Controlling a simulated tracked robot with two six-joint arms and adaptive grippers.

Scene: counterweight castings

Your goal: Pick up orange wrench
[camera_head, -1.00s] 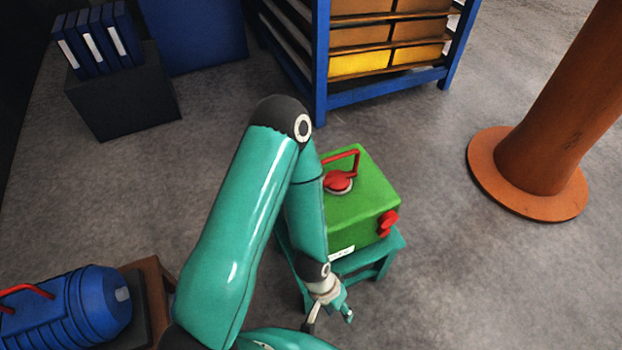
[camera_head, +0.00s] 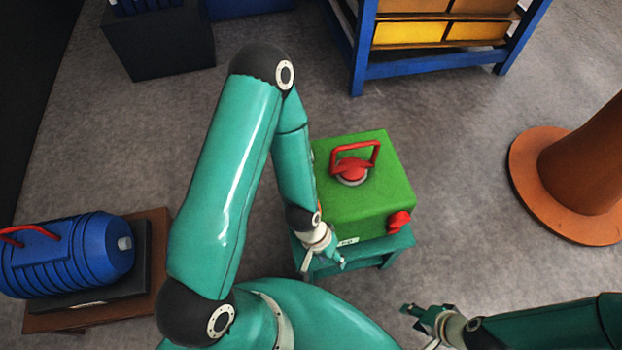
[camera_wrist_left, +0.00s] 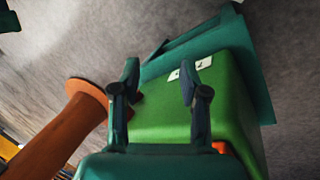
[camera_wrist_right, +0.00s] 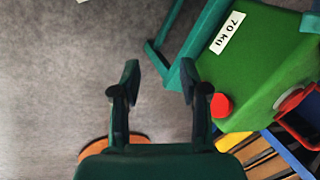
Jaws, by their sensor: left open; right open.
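I cannot clearly make out an orange wrench in any view. A small orange-red piece (camera_wrist_left: 222,148) shows at the green casting in the left wrist view, mostly hidden by my gripper body; I cannot tell what it is. The green casting (camera_head: 362,206), with a red handle (camera_head: 354,160) on top and a red knob (camera_head: 399,222), sits on a teal stand (camera_head: 395,243). My left gripper (camera_head: 325,262) is open and empty at the casting's near left side. My right gripper (camera_head: 420,324) is open and empty, in front of the stand and to its right.
A blue ribbed casting (camera_head: 75,255) lies at the left on a dark plate and brown base. A blue rack (camera_head: 425,68) with yellow bins stands behind. An orange-brown column (camera_head: 580,160) with a round foot stands at right. Floor right of the stand is clear.

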